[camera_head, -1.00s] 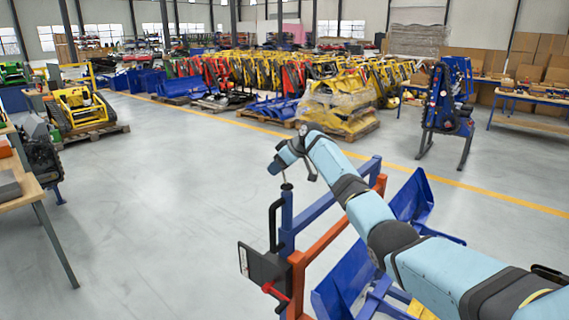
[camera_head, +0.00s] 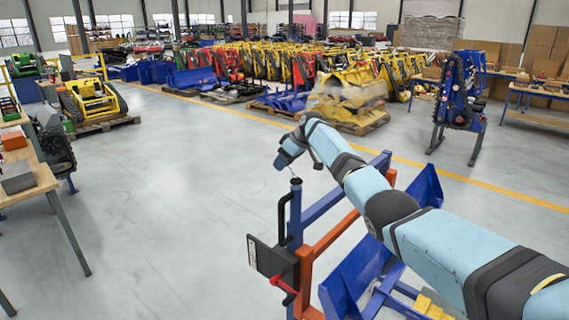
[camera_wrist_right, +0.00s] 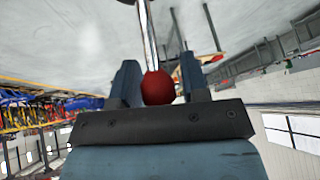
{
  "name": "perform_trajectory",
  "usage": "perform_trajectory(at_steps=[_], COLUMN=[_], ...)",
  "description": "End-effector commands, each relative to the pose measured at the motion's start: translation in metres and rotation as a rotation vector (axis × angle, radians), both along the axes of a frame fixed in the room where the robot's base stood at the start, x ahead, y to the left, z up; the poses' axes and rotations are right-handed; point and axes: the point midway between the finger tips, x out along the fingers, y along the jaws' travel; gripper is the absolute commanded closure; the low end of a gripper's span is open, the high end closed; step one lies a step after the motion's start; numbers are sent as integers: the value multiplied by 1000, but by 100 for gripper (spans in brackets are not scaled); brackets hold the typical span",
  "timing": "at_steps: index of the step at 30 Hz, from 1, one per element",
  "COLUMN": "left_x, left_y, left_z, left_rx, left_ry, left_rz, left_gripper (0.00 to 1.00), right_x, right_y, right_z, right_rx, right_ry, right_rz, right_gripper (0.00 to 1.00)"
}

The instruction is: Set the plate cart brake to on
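The plate cart is a blue and orange frame (camera_head: 327,237) with blue plates (camera_head: 352,274) at the lower middle of the head view. A thin metal lever (camera_head: 294,175) rises from the top of its blue post. In the right wrist view the lever (camera_wrist_right: 149,40) ends in a red ball knob (camera_wrist_right: 158,88). My right gripper (camera_head: 283,161) is above the post; in the wrist view its fingers (camera_wrist_right: 160,82) lie closely on both sides of the knob and appear shut on it. Any brake marking is unreadable. My left gripper is out of view.
A black box (camera_head: 271,259) with a red handle (camera_head: 283,284) sits on the cart's near side. A workbench (camera_head: 38,182) stands at the left. Clear grey floor (camera_head: 170,190) lies between. A blue machine (camera_head: 458,108) stands at the back right.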

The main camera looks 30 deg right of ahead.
Motion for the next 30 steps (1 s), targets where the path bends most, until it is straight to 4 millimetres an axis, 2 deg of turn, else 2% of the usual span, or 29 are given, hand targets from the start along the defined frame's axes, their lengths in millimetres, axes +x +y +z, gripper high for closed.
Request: perform_trajectory(at_steps=[10,14,27,30], left_x=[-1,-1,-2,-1], left_y=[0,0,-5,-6], left_z=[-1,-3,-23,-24], left_rx=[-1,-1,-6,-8], left_ry=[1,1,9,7], left_rz=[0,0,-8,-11], left_gripper=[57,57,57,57], right_x=[-1,-5,-38,-44], right_y=[-1,-6,-42,-48], right_z=[-1,8,87,100], right_rx=[-1,-1,-2,-1], right_ry=[3,0,-1,0], right_rz=[0,0,0,1], right_gripper=[47,47,47,47])
